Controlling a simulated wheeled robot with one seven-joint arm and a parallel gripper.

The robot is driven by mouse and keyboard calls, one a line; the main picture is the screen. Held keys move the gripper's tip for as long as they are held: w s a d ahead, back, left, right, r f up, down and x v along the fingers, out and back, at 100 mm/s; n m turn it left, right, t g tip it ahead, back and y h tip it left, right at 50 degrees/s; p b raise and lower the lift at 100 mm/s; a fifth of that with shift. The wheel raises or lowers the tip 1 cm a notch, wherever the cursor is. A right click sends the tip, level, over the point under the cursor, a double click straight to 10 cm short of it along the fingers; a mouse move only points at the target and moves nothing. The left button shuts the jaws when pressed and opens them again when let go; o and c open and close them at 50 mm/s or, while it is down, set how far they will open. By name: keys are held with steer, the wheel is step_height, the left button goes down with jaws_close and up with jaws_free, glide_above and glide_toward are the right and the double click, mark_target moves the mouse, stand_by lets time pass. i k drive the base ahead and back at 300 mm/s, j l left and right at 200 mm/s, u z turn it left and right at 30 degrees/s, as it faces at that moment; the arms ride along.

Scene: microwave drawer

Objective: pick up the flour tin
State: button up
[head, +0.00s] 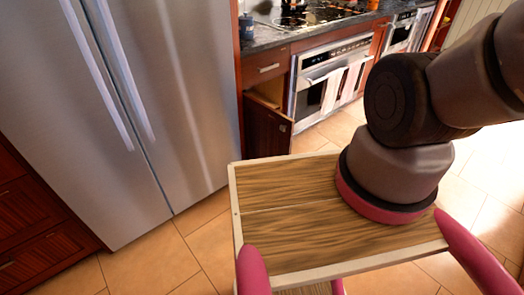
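I cannot make out a flour tin in the head view. Part of my arm shows at the right, but its end is outside the picture. My gripper is not in view, so I cannot see whether it is open or holds anything.
A tall steel fridge (150,110) stands at the left, its doors shut. Red-brown drawers (35,235) are at the far left. A dark counter (262,38) with a stove top (318,14) and an oven (318,80) hung with towels stands behind. Tiled floor (155,268) is clear before the fridge.

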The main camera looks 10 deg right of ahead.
mark_target(246, 28)
steer(key=i+l+u, duration=0.1)
steer(key=u, duration=0.25)
steer(key=l+u, duration=0.15)
steer(key=u, duration=0.2)
steer(key=i+l+u, duration=0.1)
steer(key=u, duration=0.25)
steer(key=i+l+u, duration=0.1)
steer(key=l+u, duration=0.25)
steer(key=l, duration=0.65)
steer(key=l+u, duration=0.3)
steer(key=l, duration=2.6)
steer(key=u, duration=0.05)
